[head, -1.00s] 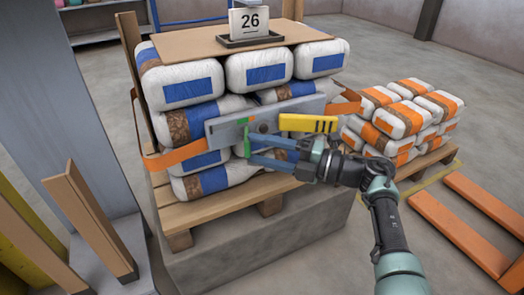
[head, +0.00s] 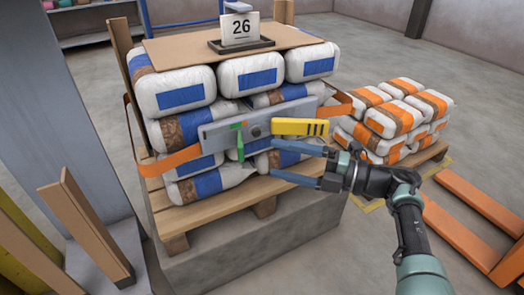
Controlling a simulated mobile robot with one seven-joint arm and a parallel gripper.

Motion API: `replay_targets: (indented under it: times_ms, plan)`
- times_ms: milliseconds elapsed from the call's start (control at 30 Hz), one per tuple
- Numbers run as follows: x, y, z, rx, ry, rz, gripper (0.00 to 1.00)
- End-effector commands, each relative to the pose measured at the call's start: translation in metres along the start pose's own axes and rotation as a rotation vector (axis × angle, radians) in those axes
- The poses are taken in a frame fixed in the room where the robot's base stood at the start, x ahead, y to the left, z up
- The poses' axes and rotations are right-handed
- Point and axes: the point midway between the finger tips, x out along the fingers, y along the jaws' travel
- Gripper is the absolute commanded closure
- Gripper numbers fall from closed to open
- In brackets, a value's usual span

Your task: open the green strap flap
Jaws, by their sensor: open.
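A grey metal plate (head: 213,137) sits on the orange strap (head: 170,162) across the front of the stacked white bags. The green flap (head: 240,148) is a narrow green piece that points down at the plate's lower edge, left of a round dark knob (head: 254,131). A small green and orange mark shows on the plate just above it. A yellow handle with dark slots (head: 300,127) is on the plate's right part. My gripper (head: 274,160) is open and empty, its two blue fingers pointing left. It is to the right of the green flap, apart from it, below the yellow handle.
The bags stand on a wooden pallet (head: 217,214) on a grey block (head: 260,241). A cardboard sheet and a sign reading 26 (head: 240,28) top the stack. Orange-banded bags (head: 392,118) and an orange pallet-jack fork (head: 490,212) are at right. Wooden posts (head: 86,232) stand at left.

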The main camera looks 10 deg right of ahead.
Motion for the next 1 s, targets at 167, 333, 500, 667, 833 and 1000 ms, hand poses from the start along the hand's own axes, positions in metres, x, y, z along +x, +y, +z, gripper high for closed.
replay_targets:
  times_ms: [167,333,500,667,833,1000]
  plan:
    - [-0.038,-0.001,0.001,0.0,-0.003,-0.001,0.15]
    - [-0.058,-0.002,0.001,-0.001,-0.001,0.0,0.15]
    - [-0.065,0.0,0.0,-0.002,0.0,0.0,0.15]
    - [-0.065,0.0,0.0,-0.001,0.001,0.0,0.15]
    - [-0.065,0.0,0.0,-0.001,0.001,0.0,0.15]
    - [-0.057,0.007,0.002,-0.012,-0.001,0.011,0.15]
